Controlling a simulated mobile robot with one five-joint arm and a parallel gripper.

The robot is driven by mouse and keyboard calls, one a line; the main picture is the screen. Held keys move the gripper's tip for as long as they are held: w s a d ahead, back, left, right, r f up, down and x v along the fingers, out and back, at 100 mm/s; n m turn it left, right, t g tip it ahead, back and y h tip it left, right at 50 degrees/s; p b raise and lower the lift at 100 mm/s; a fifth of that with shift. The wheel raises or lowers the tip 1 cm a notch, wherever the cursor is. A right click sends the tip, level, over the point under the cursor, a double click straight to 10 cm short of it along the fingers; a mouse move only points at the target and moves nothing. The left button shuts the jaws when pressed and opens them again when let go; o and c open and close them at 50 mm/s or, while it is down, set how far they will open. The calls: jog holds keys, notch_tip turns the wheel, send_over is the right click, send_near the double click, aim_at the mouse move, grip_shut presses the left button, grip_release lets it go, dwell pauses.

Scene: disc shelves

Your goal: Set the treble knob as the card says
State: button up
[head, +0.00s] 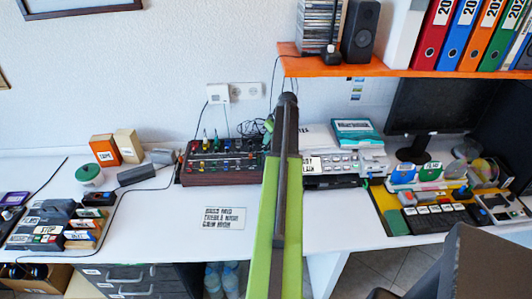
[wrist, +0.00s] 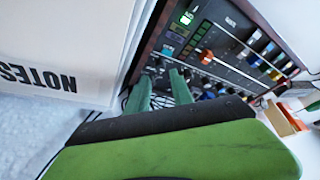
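The dark mixer panel with a reddish wooden case (head: 225,178) stands on the desk against the wall, left of my arm. It also shows in the wrist view (wrist: 232,75), with small knobs, coloured parts and an orange slider cap (wrist: 207,56). I cannot tell which knob is treble. The white card (head: 224,218) lies on the desk in front of the mixer; it has lines for bass, treble and gain, but the settings are too blurred to read surely. My gripper (wrist: 161,78) has its two green fingers apart, close to dark knobs at the panel's edge, with nothing clearly between them.
A white box marked NOTES (wrist: 50,55) stands close to my gripper in the wrist view. An orange shelf (head: 430,70) with binders overhangs the right side. A grey device (head: 345,163) sits right of the mixer. The desk front around the card is clear.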

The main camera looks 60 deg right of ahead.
aim_at(265, 148)
jog(key=b+x, duration=0.4)
jog(key=x, duration=0.2)
jog(key=shift+c, duration=0.2)
grip_shut()
